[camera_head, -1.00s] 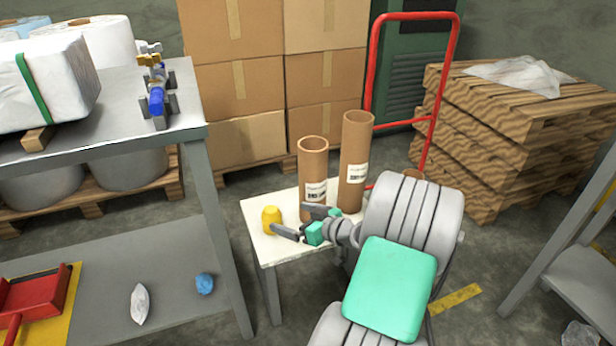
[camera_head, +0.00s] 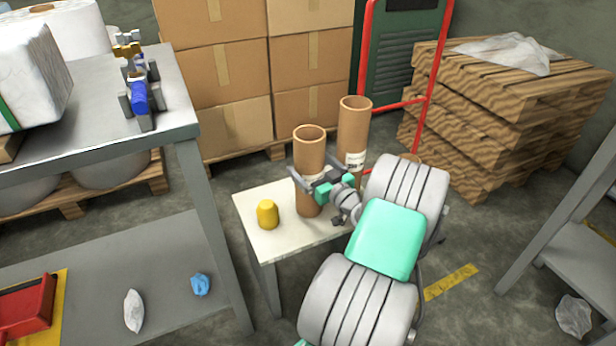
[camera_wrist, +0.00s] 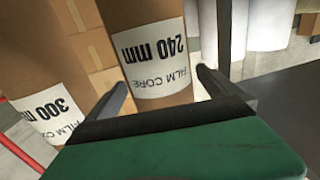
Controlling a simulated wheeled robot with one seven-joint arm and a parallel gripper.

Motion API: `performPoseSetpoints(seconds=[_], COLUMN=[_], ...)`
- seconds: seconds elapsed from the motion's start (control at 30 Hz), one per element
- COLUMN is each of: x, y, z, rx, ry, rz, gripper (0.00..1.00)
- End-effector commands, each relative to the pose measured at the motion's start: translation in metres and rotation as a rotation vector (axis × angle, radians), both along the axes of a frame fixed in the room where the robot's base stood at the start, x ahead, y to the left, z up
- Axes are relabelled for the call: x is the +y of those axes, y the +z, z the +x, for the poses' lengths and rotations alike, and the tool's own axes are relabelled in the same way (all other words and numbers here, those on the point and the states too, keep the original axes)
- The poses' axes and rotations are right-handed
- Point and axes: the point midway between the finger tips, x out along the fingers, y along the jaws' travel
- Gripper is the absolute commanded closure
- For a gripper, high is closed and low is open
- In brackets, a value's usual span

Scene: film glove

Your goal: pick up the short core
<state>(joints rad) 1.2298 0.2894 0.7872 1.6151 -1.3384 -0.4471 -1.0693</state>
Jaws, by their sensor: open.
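The short core (camera_head: 309,150) is a brown cardboard tube standing upright on a small white table (camera_head: 262,241). In the wrist view its label reads 240 mm, and the short core (camera_wrist: 148,32) stands between my open fingers. My gripper (camera_head: 316,184) is at the core's lower half, with a finger on either side; whether they touch it I cannot tell. My gripper also shows in the wrist view (camera_wrist: 165,92). The taller core (camera_head: 353,130) stands upright just behind and to the right. Its 300 mm label shows in the wrist view (camera_wrist: 50,105), left of my fingers.
A yellow cylinder (camera_head: 267,214) stands on the white table, left of the short core. A grey workbench (camera_head: 172,108) is close on the left. A red hand truck (camera_head: 440,62), stacked cartons (camera_head: 235,130) and wooden pallets (camera_head: 480,130) stand behind.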

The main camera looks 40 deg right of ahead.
Motion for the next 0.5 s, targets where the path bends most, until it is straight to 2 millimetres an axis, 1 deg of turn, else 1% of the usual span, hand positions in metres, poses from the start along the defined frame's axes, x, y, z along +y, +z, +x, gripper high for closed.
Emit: performPoseSetpoints(seconds=[0.03,0.1,0.27,0.37,0.5], x=[0.0001,-0.0007,-0.0004,0.0006,0.0008], y=[-0.0016,-0.0004,0.0001,0.0000,0.0000], z=[0.0066,0.0105,0.0109,0.0112,0.0113], rx=[0.000,0.000,0.000,0.001,0.001], ry=[0.003,0.002,0.002,0.004,0.004], rz=[0.000,0.000,0.001,0.001,0.001], gripper=[0.00,0.00,0.00,0.07,0.18])
